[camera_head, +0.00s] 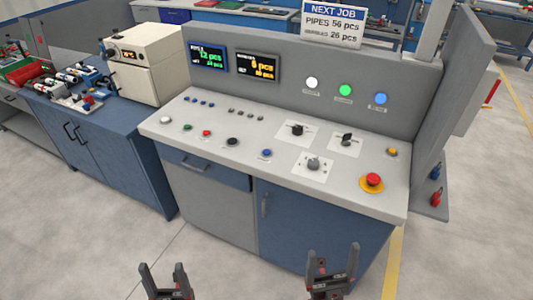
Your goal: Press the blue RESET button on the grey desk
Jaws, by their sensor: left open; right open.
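The grey desk (215,135) is a control console with a sloped top. A blue button (266,153) sits near the front edge of its top, right of a black knob; its label is too small to read. My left gripper (163,268) is open and empty at the bottom of the view, in front of the console and left of the blue button. My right gripper (333,252) is open and empty in front of the cabinet doors, to the right of the blue button in the picture. Both appear apart from the desk.
A red emergency button (372,181) on yellow sits at the desk's right. Black rotary switches (346,139), a green button (188,127) and a red button (206,133) share the top. A blue lamp (380,98) is on the upright panel. A blue workbench (110,140) stands left.

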